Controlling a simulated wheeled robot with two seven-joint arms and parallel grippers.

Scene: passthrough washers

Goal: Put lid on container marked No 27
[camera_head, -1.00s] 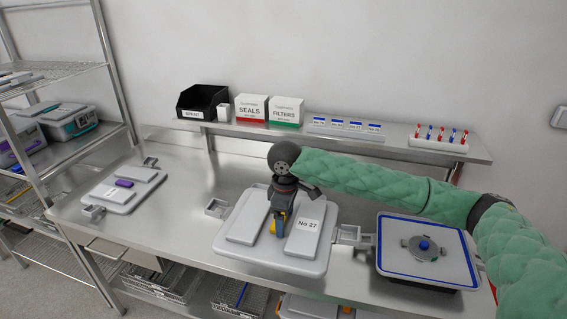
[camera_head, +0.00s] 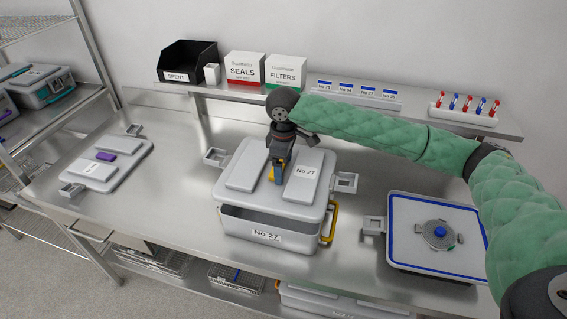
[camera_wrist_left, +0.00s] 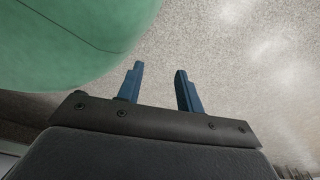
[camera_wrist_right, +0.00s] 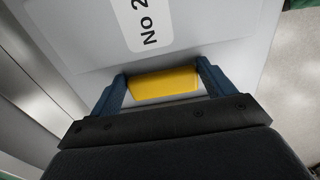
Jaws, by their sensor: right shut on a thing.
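The grey lid (camera_head: 275,207) bears a No 27 label and two raised panels. It also shows in the right wrist view (camera_wrist_right: 85,30). My right gripper (camera_head: 277,178) is shut on its yellow grip (camera_wrist_right: 165,84) between the panels. The grey container (camera_head: 245,222), labelled No 27 on its front, is directly beneath the lid. It has a yellow latch at its right. The lid looks roughly lined up with it; I cannot tell whether they touch all round. My left gripper (camera_wrist_left: 161,88) is open and empty in the left wrist view, outside the head view.
A blue-edged tray (camera_head: 400,235) with a round fitting lies at the right. A grey lidded unit (camera_head: 75,172) with a purple grip lies at the left. The back shelf (camera_head: 340,98) carries boxes, a black bin and tubes. Metal shelving stands at the left.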

